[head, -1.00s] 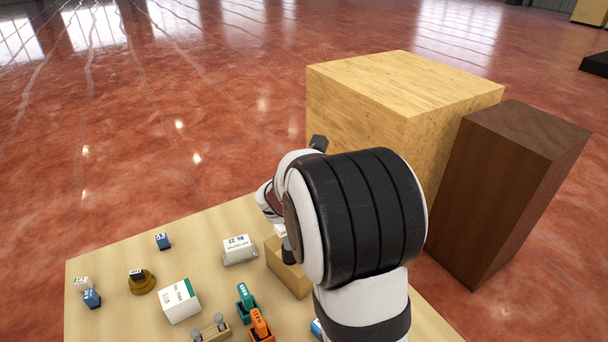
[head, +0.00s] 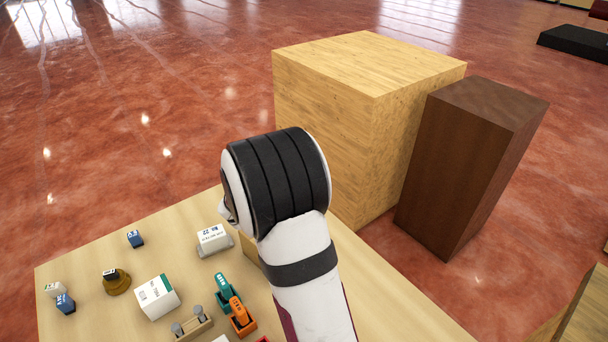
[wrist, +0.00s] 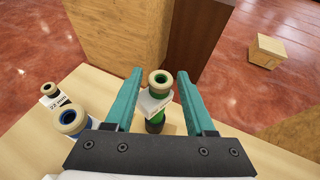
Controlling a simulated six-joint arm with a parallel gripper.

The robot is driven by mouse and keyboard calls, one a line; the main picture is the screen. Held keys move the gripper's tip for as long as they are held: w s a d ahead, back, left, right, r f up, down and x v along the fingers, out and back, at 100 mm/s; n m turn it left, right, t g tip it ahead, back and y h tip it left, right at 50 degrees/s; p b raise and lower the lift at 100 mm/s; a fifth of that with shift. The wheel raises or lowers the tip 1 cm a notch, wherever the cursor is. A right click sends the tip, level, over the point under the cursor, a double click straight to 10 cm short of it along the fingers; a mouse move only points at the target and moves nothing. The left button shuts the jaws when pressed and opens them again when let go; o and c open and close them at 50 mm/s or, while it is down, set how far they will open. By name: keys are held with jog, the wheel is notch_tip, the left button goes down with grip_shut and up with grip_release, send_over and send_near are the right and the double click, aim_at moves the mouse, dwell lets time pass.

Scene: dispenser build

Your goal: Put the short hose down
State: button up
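My gripper (wrist: 159,73) shows in the wrist view with its two teal fingers spread wide. Between them, with a gap on each side, stands a green piece (wrist: 157,117) with a pale ring top and a white label; it looks upright and may be the short hose, but I cannot read the label. A blue piece with a pale ring top (wrist: 72,121) stands to the left of the fingers. A smaller ringed piece with a white label (wrist: 48,90) lies farther left. In the head view my arm hides the gripper and these pieces.
In the head view the light wooden table (head: 95,256) carries a white box (head: 157,297), a white labelled item (head: 212,239), teal (head: 228,290) and orange (head: 241,317) tools and small blocks. A tall pale block (head: 330,115) and a brown block (head: 455,165) stand behind the table.

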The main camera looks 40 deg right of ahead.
jog(key=shift+a+r, duration=0.1)
jog(key=shift+r, duration=0.15)
jog(key=v, duration=1.2)
jog(key=s+a+f+m+g+y, duration=0.1)
jog(key=s+a+m+g+y, duration=0.15)
jog(key=s+m, duration=0.65)
jog(key=s+a+f+m+g+y, duration=0.2)
jog(key=s+m+g+y, duration=0.15)
jog(key=s+m, duration=0.5)
jog(key=s+a+m+y, duration=0.4)
jog(key=a+m, duration=0.1)
jog(key=a, duration=0.2)
jog(key=s+a+f+m+y, duration=0.1)
jog(key=s+a+m+y, duration=0.3)
jog(key=a, duration=0.4)
jog(key=shift+s+f+m+t, duration=0.15)
jog(key=shift+s+m+t, duration=0.25)
jog(key=shift+s+m, duration=0.35)
jog(key=shift+w, duration=0.1)
dwell(0.5)
